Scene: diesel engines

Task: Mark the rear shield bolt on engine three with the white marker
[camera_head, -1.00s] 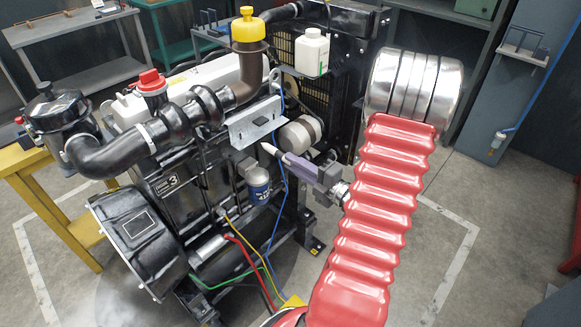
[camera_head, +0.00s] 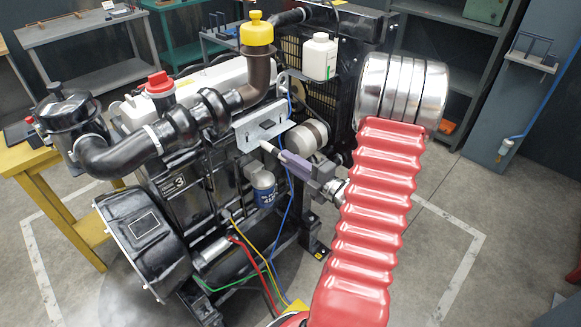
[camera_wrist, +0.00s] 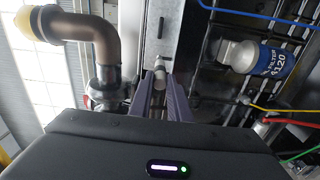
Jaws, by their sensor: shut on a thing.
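Engine three (camera_head: 180,181), with a "3" on its plate, stands at the left in the head view. Its silver shield (camera_head: 262,125) is below the brown exhaust elbow; the shield also shows in the wrist view (camera_wrist: 180,30). A small dark feature on the shield may be a bolt, but I cannot tell which bolt. My gripper (camera_head: 285,159) is shut on the white marker (camera_head: 266,147), just below the shield's lower edge. In the wrist view the marker (camera_wrist: 159,66) sticks out between my fingertips (camera_wrist: 160,82) in front of the shield. I cannot tell whether it touches.
The brown elbow (camera_wrist: 101,38) is left of the marker in the wrist view. A blue-labelled filter (camera_head: 263,188) and blue, yellow, red and green hoses are below my gripper. A white-capped bottle (camera_head: 320,56) stands by the radiator. A yellow bench (camera_head: 30,160) is at left.

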